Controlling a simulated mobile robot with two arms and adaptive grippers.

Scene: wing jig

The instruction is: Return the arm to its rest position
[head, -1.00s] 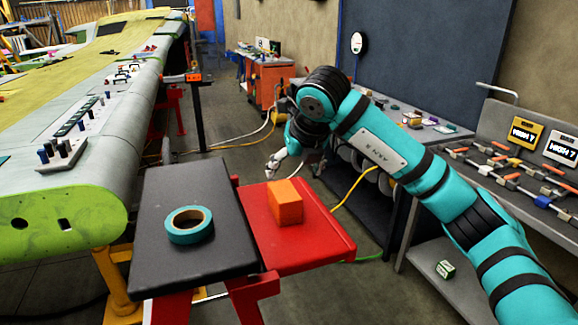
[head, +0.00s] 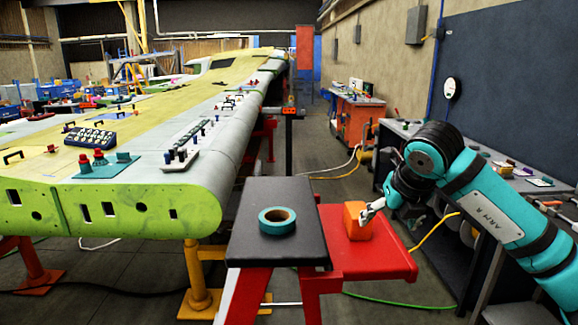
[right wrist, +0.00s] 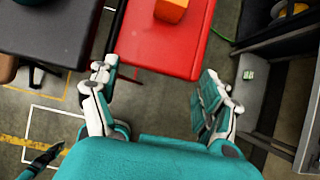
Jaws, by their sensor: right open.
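My right arm (head: 482,208) comes in from the right in the head view, teal with dark bands. Its right gripper (head: 372,212) appears in front of the orange block's right edge in that view. In the right wrist view the right gripper (right wrist: 160,95) is open and empty, its two fingers wide apart. The orange block (head: 352,222) sits on the red tray (head: 385,262); it also shows at the top of the right wrist view (right wrist: 170,10), beyond the fingers.
A roll of teal tape (head: 277,221) lies on the black top (head: 260,250) beside the red tray. The large wing (head: 150,190) fills the left. A workbench (head: 520,180) stands at the right by the wall. Floor (head: 325,150) shows between wing and bench.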

